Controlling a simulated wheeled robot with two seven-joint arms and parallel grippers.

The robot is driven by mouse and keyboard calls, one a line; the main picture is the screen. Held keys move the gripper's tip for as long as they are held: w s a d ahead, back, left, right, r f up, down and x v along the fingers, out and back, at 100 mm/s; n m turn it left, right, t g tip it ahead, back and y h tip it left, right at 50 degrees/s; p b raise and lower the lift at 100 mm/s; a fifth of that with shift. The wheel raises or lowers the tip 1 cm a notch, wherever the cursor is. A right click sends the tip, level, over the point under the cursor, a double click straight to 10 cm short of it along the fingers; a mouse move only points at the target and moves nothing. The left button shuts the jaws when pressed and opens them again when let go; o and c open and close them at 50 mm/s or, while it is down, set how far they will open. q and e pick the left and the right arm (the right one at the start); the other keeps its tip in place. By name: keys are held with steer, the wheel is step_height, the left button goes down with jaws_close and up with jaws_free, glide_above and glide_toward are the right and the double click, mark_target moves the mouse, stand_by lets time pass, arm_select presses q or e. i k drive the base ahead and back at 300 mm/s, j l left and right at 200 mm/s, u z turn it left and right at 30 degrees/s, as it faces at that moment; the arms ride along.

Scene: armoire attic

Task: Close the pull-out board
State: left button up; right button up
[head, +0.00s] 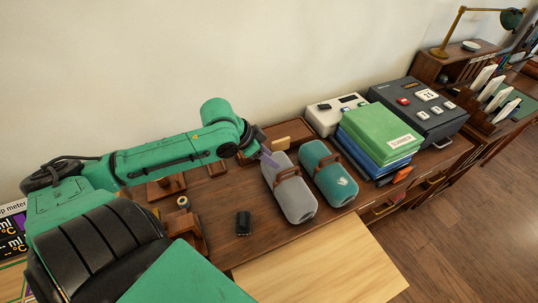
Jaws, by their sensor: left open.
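The pull-out board (318,270) is a pale wooden panel at the bottom of the head view. It sticks out from the front of the dark brown desk (265,238), and its near part is cut off by the picture edge. My left arm reaches across the desk from the left. My left gripper (268,158) is open above the back of the desk, close to the top end of the grey canister, well away from the board. I cannot tell whether it touches the canister. My right gripper is not in view.
A grey canister (292,195) and a teal canister (325,170) lie on the desk behind the board. Green and blue binders (381,135) and a dark device (418,108) stand to the right. A small black object (243,223) lies left. The board's visible top is bare.

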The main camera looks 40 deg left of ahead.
mark_target(341, 261)
steer(key=k+l, duration=1.2)
steer(key=k, duration=0.1)
